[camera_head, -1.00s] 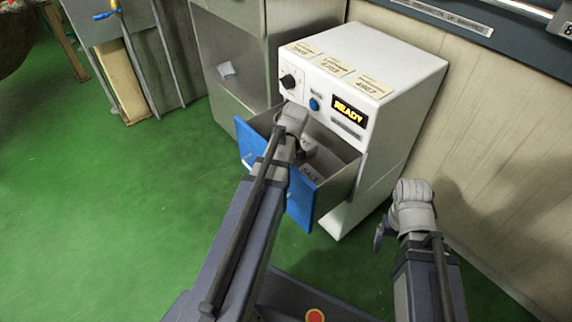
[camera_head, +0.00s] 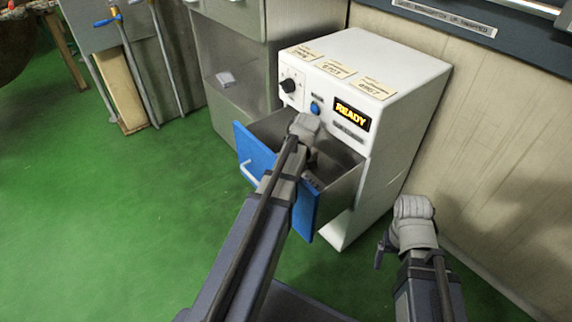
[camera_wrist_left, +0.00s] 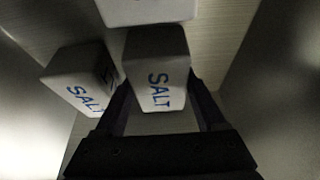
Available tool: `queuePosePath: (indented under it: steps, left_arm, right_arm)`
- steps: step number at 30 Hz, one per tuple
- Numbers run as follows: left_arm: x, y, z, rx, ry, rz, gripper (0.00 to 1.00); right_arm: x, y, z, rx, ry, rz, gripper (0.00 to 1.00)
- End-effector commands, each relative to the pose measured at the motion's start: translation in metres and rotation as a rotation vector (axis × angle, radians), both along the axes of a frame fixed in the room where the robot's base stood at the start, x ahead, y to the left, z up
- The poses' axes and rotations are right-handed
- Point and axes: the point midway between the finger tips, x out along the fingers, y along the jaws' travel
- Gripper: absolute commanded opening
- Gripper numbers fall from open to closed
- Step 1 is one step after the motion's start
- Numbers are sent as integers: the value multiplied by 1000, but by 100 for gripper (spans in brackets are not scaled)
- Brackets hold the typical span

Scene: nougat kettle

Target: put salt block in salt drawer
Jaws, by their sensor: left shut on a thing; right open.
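The salt drawer, with its blue front (camera_head: 256,152), is pulled open from the white machine. My left arm reaches over the front, with its wrist above the drawer. In the left wrist view, my left gripper (camera_wrist_left: 160,90) is shut on a white salt block (camera_wrist_left: 159,66) with blue SALT lettering, inside the drawer. I cannot tell whether this block touches the drawer floor. A second salt block (camera_wrist_left: 82,76) lies tilted to its left, and another white block (camera_wrist_left: 148,10) shows at the top edge. My right gripper (camera_head: 380,252) is open, low beside the machine, partly hidden by its wrist.
The white machine (camera_head: 395,135) has a READY display (camera_head: 352,115), knobs and labels on top. A grey cabinet (camera_head: 232,60) with an open shelf stands to its left. A wooden wall (camera_head: 500,150) is close on the right. Green floor (camera_head: 120,220) is clear at the left.

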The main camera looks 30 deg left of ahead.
Motion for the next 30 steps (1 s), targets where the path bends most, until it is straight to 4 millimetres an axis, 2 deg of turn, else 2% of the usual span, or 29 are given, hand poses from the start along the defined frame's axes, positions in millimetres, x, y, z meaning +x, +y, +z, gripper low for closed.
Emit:
queuePosePath:
  steps: [8, 9, 15, 24, 30]
  left_arm:
    - [0, 0, -4, 1, 0, 0, 0]
    - [0, 0, -2, 0, 0, 0, 77]
    - [0, 0, -2, 0, 0, 0, 99]
    - [0, 0, -1, 0, 0, 0, 100]
    - [-1, -2, 10, 0, 0, 0, 100]
  right_arm:
    - [0, 0, -4, 0, 0, 0, 84]
    - [0, 0, -2, 0, 0, 0, 84]
    - [0, 0, -2, 0, 0, 0, 84]
    - [0, 0, -1, 0, 0, 0, 84]
    - [0, 0, 10, 0, 0, 0, 84]
